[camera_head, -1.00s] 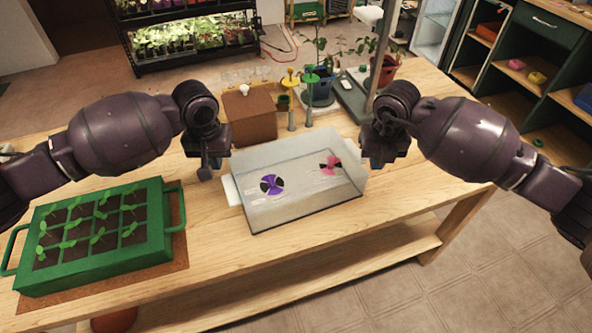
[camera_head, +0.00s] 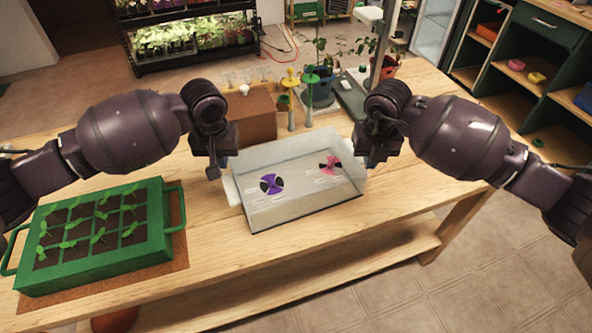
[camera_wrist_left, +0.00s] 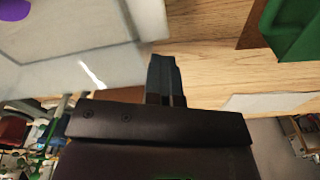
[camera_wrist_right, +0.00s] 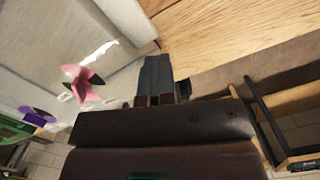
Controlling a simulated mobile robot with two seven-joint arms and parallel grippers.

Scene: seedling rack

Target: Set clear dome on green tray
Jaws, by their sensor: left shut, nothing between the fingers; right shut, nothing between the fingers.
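The clear dome (camera_head: 300,205) is a see-through box with a purple and black round mark and a pink and black one on its top. It stands on the wooden table, right of the green tray (camera_head: 100,266), which holds several seedlings. My left gripper (camera_head: 213,172) is shut and empty near the dome's left end; the left wrist view shows its fingers (camera_wrist_left: 163,78) beside the dome's edge. My right gripper (camera_head: 368,160) is shut and empty near the dome's right end; the right wrist view shows its fingers (camera_wrist_right: 155,78) close to the dome's edge. Contact cannot be told.
A brown box (camera_head: 254,116), yellow and green stakes and potted plants (camera_head: 321,90) stand behind the dome. The green tray sits on a brown mat (camera_head: 175,270). The wooden table (camera_head: 210,262) is bare between tray and dome and along the front right.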

